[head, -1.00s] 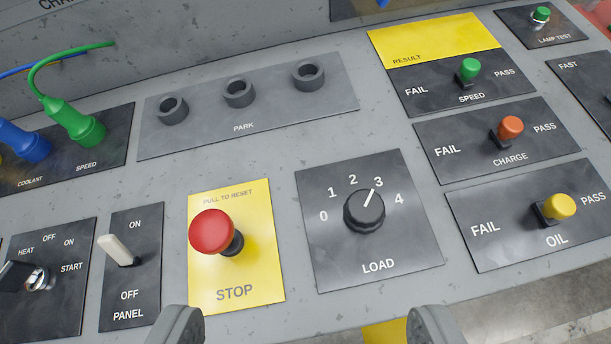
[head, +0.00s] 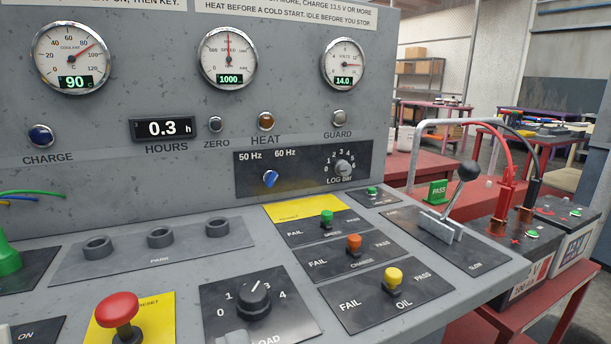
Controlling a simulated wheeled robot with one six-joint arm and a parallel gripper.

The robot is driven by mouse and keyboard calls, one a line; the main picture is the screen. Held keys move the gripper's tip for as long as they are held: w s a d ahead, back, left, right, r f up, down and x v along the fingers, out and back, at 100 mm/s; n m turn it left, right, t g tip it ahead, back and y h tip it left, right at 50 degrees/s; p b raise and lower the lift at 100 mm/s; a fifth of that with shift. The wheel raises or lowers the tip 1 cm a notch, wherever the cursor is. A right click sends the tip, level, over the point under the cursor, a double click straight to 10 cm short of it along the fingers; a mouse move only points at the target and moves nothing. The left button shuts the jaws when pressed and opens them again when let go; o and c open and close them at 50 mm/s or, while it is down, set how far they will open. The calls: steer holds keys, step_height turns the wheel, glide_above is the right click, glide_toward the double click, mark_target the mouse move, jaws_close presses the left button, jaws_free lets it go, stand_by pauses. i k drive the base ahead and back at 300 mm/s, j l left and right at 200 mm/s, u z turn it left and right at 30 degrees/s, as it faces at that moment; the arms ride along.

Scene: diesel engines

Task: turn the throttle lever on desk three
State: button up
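The throttle lever (head: 468,171) is a metal stick with a black ball knob. It stands in a grey slotted bracket on a black plate (head: 478,252) at the right end of the desk. The lever leans up and to the right, toward the far side. Only a small grey tip of my gripper (head: 232,338) shows at the bottom edge, over the LOAD label. It is well apart from the lever, and its opening does not show.
Between gripper and lever stand the LOAD knob (head: 253,300) and the yellow OIL switch (head: 393,280), with orange and green switches beyond. A red STOP button (head: 118,308) is at lower left. Beyond the desk's right edge are batteries (head: 500,250) with red and black cables.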

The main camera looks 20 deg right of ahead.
mark_target(468, 171)
steer(key=z, duration=1.3)
